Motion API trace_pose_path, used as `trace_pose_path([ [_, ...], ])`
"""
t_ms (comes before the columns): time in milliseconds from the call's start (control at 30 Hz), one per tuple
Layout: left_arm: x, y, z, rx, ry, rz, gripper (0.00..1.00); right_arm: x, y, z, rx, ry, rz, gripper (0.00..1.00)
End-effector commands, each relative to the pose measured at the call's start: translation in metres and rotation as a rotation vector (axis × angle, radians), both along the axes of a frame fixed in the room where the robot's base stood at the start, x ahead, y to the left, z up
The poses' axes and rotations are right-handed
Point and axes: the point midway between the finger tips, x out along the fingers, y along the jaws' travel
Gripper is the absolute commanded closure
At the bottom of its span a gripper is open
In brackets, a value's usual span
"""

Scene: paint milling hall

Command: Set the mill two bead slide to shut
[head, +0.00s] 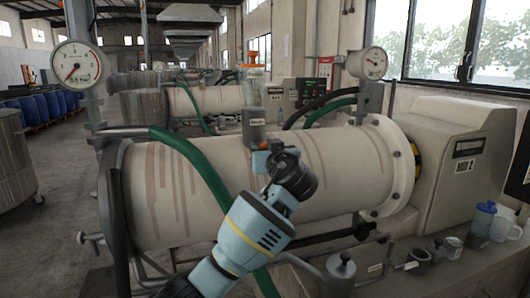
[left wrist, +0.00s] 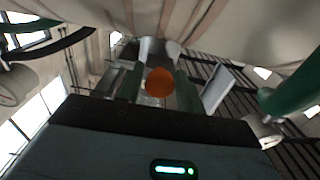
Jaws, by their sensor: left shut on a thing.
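The mill's large cream drum (head: 200,185), streaked with brown, lies across the head view. A clear hopper (head: 253,85) with an orange top stands above it on a grey labelled block (head: 254,127), where the bead slide would sit. My left gripper (head: 264,156) is at the foot of this block, in front of the drum. In the left wrist view an orange round knob (left wrist: 160,82) lies between the fingers of my left gripper (left wrist: 159,90), which are shut on it. The slide's plate and its position are hidden in the head view. My right gripper is not in view.
A green hose (head: 195,165) curves over the drum's front, left of my arm. Pressure gauges (head: 76,65) flank the drum. A ledge at lower right holds a blue-lidded jug (head: 483,219), a mug (head: 453,247) and small pots. Open floor (head: 50,225) lies at left.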

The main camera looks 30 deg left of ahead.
Motion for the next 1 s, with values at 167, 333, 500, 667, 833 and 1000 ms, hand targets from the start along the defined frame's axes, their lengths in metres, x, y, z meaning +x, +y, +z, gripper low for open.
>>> trace_pose_path([
  [167, 0.0, 0.002, 0.003, 0.0, -0.005, 0.001, 0.55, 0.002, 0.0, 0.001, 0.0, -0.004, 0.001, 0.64],
  [333, 0.0, 0.001, 0.002, 0.0, -0.004, 0.001, 0.52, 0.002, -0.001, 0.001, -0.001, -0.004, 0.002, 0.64],
  [500, -0.002, -0.001, 0.002, -0.001, -0.002, 0.0, 0.52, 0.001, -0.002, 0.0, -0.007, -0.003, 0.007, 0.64],
  [667, -0.012, -0.015, 0.001, -0.002, -0.004, -0.002, 0.52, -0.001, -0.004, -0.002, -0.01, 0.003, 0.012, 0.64],
  [833, -0.03, -0.036, 0.0, -0.002, -0.002, -0.002, 0.52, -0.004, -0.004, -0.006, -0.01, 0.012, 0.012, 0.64],
  [1000, -0.043, -0.051, 0.0, -0.001, -0.002, -0.001, 0.52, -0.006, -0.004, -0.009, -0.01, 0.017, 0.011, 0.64],
])
